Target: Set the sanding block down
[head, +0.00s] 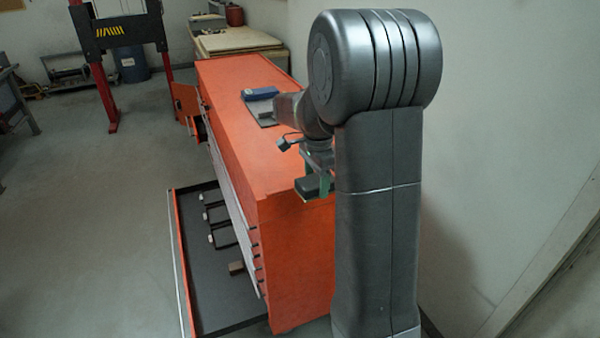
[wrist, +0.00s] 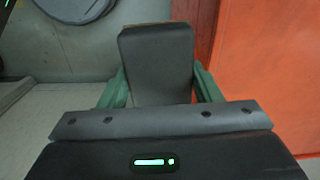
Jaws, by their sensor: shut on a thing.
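My gripper (wrist: 160,90) is shut on the sanding block (wrist: 157,62), a dark grey block with its sides between the green fingers. In the head view, my gripper (head: 320,178) hangs beside the near right end of the orange tool cabinet (head: 240,150). The block shows there only as a small dark shape (head: 308,187), partly hidden by the gripper and arm. In the wrist view, the cabinet's orange side (wrist: 270,70) is right of the block, apart from it.
Much of the top is bare. A low drawer (head: 215,300) stands open to the left, holding several dark tools and a small brown block (head: 237,268). A wall rises at right.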

